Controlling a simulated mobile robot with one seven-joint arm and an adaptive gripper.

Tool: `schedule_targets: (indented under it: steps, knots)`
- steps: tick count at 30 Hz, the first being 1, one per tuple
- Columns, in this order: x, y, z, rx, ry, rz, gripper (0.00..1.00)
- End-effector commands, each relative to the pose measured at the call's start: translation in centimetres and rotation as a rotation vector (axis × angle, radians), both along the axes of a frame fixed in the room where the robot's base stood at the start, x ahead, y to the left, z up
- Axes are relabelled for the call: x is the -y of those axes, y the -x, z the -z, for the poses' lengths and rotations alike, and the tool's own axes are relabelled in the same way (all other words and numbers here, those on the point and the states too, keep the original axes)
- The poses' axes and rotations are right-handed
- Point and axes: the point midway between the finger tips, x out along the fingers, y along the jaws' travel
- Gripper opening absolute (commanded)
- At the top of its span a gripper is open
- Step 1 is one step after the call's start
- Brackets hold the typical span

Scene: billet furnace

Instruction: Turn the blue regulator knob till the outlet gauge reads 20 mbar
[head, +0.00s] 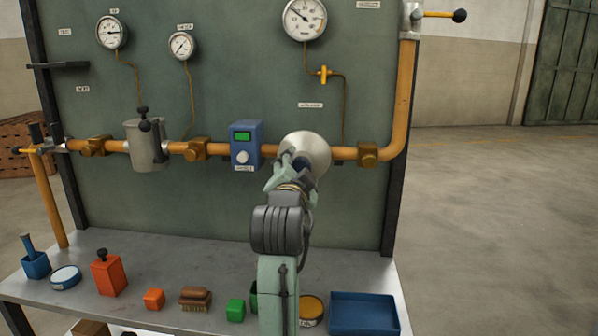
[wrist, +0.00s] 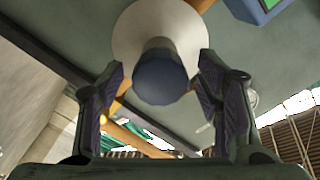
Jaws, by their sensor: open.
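The blue regulator knob (wrist: 160,82) sticks out from the pale round regulator body (wrist: 190,35), which is on the orange pipe in the head view (head: 318,150). My gripper (head: 287,168) is open in front of the regulator and hides most of the knob there. In the wrist view my gripper's fingers (wrist: 162,70) stand on either side of the knob, with a narrow gap at each side; I cannot tell how deep they reach along it. A large dial gauge (head: 304,18) hangs above the regulator, its needle pointing up-left; its numbers are too small to read.
Two smaller gauges (head: 112,32) (head: 182,45) are further left on the green panel (head: 220,70). A blue box with a green display (head: 246,145) sits just left of the regulator. The bench (head: 150,245) below holds an orange-red canister (head: 107,272), small blocks and a blue tray (head: 364,313).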

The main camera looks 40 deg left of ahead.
Motion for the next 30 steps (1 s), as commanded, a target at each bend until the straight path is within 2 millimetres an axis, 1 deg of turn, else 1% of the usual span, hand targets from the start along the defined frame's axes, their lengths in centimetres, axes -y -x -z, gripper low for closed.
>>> schedule_targets:
  steps: [4,7,15,18,21,25,30]
  knots:
    - [0.2,0.4,0.0,0.001,0.0,-0.001,0.59]
    - [0.8,1.4,-0.1,0.002,-0.001,-0.001,0.59]
    - [3.8,6.3,-0.1,0.002,-0.002,-0.001,0.59]
    - [4.8,7.9,-0.1,0.002,-0.001,-0.001,0.59]
    - [5.5,9.1,0.0,0.001,-0.001,-0.001,0.59]
    - [6.1,10.0,0.0,0.001,0.0,-0.001,0.59]
    - [6.3,10.3,0.0,-0.001,0.0,-0.001,0.59]
